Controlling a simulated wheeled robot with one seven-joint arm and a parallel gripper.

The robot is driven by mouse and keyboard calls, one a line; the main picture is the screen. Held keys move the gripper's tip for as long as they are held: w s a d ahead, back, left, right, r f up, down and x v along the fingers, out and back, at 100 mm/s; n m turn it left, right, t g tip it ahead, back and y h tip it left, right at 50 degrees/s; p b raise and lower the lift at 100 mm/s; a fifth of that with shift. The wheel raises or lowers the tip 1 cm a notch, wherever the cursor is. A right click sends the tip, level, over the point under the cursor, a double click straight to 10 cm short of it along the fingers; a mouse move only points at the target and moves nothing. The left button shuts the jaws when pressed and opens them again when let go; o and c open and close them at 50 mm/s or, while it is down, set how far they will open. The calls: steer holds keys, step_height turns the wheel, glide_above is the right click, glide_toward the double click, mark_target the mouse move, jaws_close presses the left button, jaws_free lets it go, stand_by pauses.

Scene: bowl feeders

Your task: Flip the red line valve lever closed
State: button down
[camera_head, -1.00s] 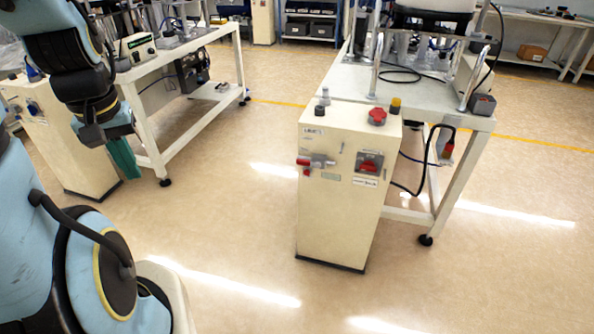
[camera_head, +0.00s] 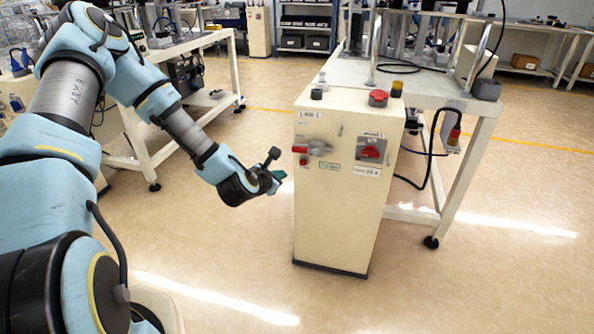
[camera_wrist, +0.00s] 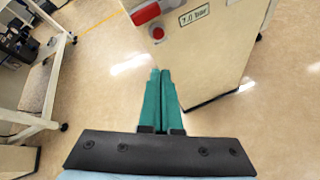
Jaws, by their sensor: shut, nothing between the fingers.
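The red line valve lever (camera_head: 299,149) is a small red handle on the upper front of a cream cabinet (camera_head: 338,220), fixed to a grey valve body (camera_head: 318,148). In the wrist view my gripper's green fingers (camera_wrist: 160,75) are together and empty, pointing toward the cabinet's left side.
A red rotary switch (camera_head: 372,150) sits right of the valve. A small red button (camera_head: 304,161) is just below the lever. A red mushroom button (camera_head: 378,98) is on the cabinet top. A workbench (camera_head: 440,100) stands behind. The floor in front is clear.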

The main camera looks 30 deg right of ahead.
mark_target(305, 151)
steer(key=d+n, duration=0.1)
steer(key=n, duration=0.1)
steer(key=f+n+t+b, duration=0.1)
steer(key=n, duration=0.1)
steer(key=d+f+n+t, duration=0.1)
steer(key=n, duration=0.1)
steer(key=shift+w+d+n, duration=0.1)
steer(key=shift+d+n, duration=0.25)
steer(key=shift+n, duration=0.05)
steer(key=shift+f, duration=0.1)
steer(key=x, duration=1)
steer(key=shift+w+d+r, duration=0.15)
steer(key=shift+d+r, duration=0.05)
steer(key=shift+r, duration=0.05)
steer(key=shift+a+r+p, duration=0.15)
steer(key=shift+r+p, duration=0.55)
steer(key=shift+r, duration=1.2)
steer(key=shift+t, duration=0.3)
